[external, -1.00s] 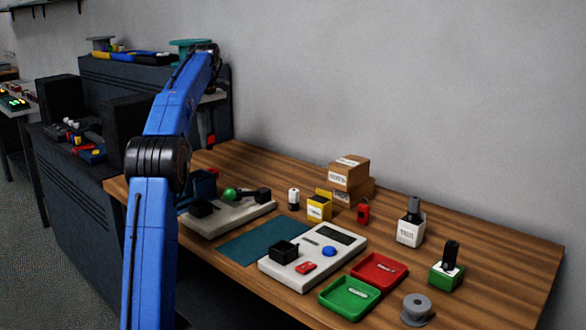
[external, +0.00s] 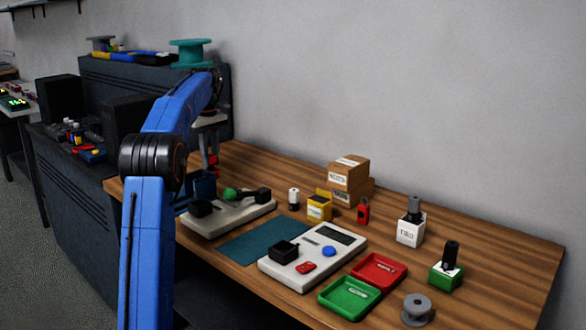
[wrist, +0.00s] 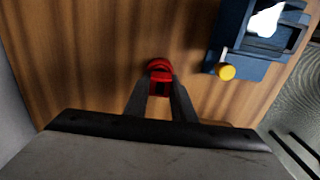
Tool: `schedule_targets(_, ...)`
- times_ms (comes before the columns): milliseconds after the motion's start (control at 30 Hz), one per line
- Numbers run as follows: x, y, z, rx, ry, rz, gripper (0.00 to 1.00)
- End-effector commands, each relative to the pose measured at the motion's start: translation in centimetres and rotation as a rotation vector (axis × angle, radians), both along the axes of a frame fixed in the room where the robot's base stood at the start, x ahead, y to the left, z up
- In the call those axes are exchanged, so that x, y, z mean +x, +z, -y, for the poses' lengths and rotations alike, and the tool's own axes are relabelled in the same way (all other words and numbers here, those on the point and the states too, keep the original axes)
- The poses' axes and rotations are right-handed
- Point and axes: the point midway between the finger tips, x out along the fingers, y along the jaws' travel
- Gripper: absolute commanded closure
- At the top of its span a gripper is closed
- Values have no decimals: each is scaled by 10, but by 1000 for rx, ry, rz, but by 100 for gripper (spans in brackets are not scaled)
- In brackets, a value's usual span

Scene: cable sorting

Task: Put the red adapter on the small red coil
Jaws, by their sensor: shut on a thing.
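My gripper (wrist: 160,88) is shut on the red adapter (wrist: 160,82), a small red block between the fingertips in the wrist view. The small red coil (wrist: 157,64) shows as a rounded red rim just beyond the adapter, on the wooden table. The adapter overlaps part of the coil, and I cannot tell whether they touch. In the external view my gripper (external: 210,163) points down at the table's far left end, with red (external: 213,159) at its tips. The coil is hardly separable there.
In the external view, a grey board with a green ball (external: 229,194) lies close in front. Red (external: 378,270) and green (external: 349,298) trays are farther right.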

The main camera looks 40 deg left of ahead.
Motion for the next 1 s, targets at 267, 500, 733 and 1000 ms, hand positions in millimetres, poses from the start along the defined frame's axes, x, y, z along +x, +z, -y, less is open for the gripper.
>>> schedule_targets(267,0,-1,0,0,0,0,59)
schedule_targets(500,0,3,0,1,0,1,59)
schedule_targets(733,1,33,-1,1,0,2,59)
schedule_targets(1000,1,78,-1,1,0,1,59)
